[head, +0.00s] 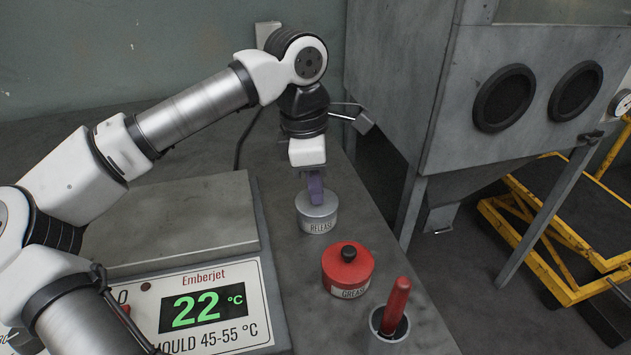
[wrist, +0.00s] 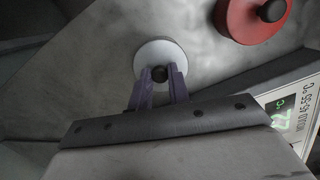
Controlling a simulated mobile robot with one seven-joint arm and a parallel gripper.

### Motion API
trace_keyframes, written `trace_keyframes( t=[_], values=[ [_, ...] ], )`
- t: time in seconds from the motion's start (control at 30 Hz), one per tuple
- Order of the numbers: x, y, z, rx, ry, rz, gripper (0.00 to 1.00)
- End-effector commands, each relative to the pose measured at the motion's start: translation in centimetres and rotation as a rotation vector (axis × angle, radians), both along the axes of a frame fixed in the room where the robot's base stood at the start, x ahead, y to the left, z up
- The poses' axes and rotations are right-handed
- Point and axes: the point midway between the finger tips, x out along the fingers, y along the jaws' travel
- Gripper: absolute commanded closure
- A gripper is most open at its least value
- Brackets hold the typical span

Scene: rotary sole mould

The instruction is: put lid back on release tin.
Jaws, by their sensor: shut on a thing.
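The release tin (head: 318,226) is a short silver-grey tin with a RELEASE label, standing upright on the grey bench. Its pale round lid (head: 303,206) is at the top of the tin; I cannot tell whether it is fully seated. My gripper (head: 316,197) points down over the tin, its purple fingers shut on the lid's dark knob. In the wrist view the knob (wrist: 160,74) sits between the fingertips, with the pale lid (wrist: 152,51) around it. The lid hides most of the tin there.
A red grease tin (head: 347,272) with a black knob stands nearby, in front and to the right. A holder (head: 389,345) with a red-handled tool is nearer. A display panel (head: 206,308) reading 22 °C lies left. A grey cabinet (head: 440,90) stands right, beyond the bench edge.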

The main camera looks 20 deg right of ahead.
Motion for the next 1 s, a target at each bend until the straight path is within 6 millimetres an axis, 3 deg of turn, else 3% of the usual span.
trace_keyframes(
  t=[0.9,0.93,1.0],
  values=[
    [0.00,0.00,-0.01,0.000,0.000,0.000,1.00],
    [0.00,0.00,-0.01,0.000,0.000,0.000,0.79],
    [0.00,0.00,-0.01,0.000,0.000,0.000,0.70]
  ],
)
